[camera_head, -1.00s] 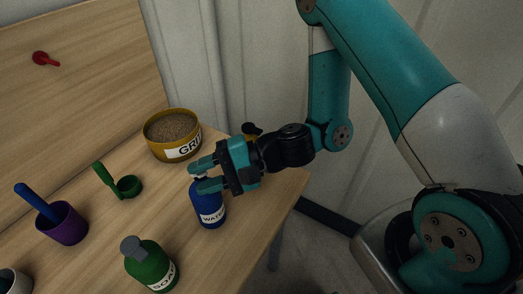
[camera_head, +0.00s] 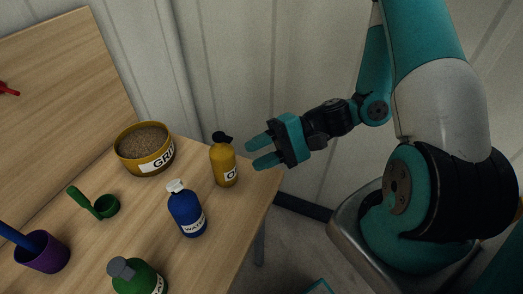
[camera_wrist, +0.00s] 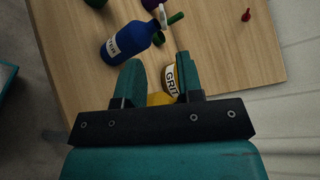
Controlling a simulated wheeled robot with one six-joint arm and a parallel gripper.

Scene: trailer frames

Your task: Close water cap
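The blue water bottle (camera_head: 186,215) stands upright on the wooden table, with its white cap (camera_head: 176,186) at its top. The wrist view also shows the blue bottle (camera_wrist: 127,42) and the white cap (camera_wrist: 162,16). I cannot tell whether the cap is fully shut. My gripper (camera_head: 253,154) is open and empty, well right of the water bottle and beside the table's right edge. In the wrist view its two fingers (camera_wrist: 158,62) are apart, with part of a yellow bottle (camera_wrist: 160,98) visible beyond them.
A yellow bottle (camera_head: 223,167) with a black cap stands between the water bottle and my gripper.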

